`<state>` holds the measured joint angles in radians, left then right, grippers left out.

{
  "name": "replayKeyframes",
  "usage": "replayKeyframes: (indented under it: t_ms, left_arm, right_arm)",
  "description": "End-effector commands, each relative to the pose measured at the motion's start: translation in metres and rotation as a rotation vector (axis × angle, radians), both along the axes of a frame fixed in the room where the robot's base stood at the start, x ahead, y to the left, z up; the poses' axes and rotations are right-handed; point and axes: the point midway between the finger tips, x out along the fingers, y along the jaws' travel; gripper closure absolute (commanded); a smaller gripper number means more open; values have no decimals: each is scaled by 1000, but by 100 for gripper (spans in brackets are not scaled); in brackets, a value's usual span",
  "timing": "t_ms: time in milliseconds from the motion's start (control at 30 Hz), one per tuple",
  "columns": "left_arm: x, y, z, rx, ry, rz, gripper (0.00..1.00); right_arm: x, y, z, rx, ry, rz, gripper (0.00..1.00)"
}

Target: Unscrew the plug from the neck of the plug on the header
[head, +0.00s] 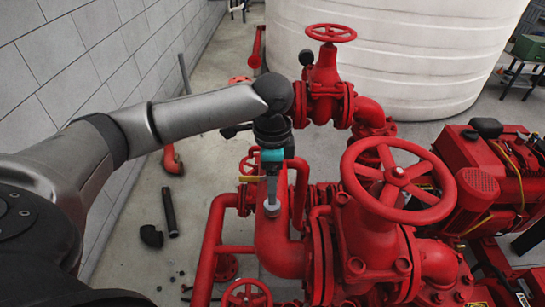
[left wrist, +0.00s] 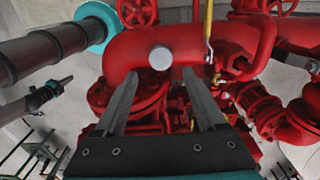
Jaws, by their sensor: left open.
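The plug (left wrist: 160,57) shows in the left wrist view as a pale grey round cap on the red header (left wrist: 125,50). In the head view the plug (head: 271,211) is a small pale piece on top of the red header pipe (head: 275,245). The neck under it cannot be made out clearly. My left gripper (left wrist: 160,73) is open, with one finger to each side of the plug's line and the plug just beyond the fingertips. In the head view my left gripper (head: 271,197) points down over the plug and partly hides it. Whether it touches cannot be told. My right gripper is not in view.
A yellow-handled valve (left wrist: 209,22) stands close to the right of the plug in the left wrist view. A large red handwheel (head: 398,180) rises right of the header. Loose black pipe pieces (head: 170,212) lie on the floor at left. A white tank (head: 400,60) stands behind.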

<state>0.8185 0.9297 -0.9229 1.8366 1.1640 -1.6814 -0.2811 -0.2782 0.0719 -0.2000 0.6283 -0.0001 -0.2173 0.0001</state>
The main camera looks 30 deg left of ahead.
Motion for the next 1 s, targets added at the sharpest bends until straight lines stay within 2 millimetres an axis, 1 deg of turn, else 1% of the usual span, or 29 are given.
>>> replayKeyframes:
  t_ms: [67,133,300,433,567,800,900,1000]
  left_arm:
    - [0,1,0,1,2,0,28]
    - [0,1,0,1,2,1,28]
    - [0,1,-5,2,3,1,28]
    - [0,1,-13,0,4,1,28]
    - [-1,1,-25,2,3,1,28]
    - [-1,1,-51,1,2,1,28]
    - [0,1,-60,1,0,0,28]
    - [0,1,-66,1,0,0,28]
  right_arm:
    - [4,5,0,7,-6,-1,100]
    - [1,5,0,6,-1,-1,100]
    - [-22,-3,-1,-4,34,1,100]
    - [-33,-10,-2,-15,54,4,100]
    - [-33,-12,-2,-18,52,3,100]
    - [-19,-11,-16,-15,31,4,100]
    - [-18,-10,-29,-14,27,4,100]
    - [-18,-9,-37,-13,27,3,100]
